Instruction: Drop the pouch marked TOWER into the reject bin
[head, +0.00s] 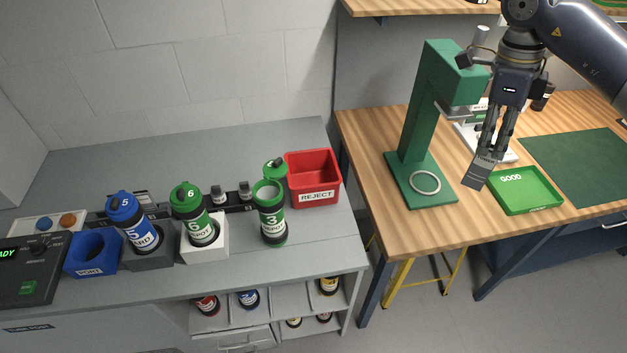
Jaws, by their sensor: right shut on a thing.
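The grey pouch (477,172) hangs from my right gripper (489,152), which is shut on its top end. A label that seems to read TOWER shows near the fingertips. The pouch is in the air over the wooden table, just left of the green GOOD tray, tilted a little. The red reject bin (317,196), marked REJECT, stands on the grey bench at its right end, to the left of the pouch. The part of its inside that shows looks empty. My left gripper is not in view.
A green press (416,130) stands on the wooden table (360,134) between pouch and bin. The green GOOD tray (541,203) is beside the pouch. A green canister marked 3 (272,228) stands close to the bin's left. A floor gap separates the grey bench (110,166) from the table.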

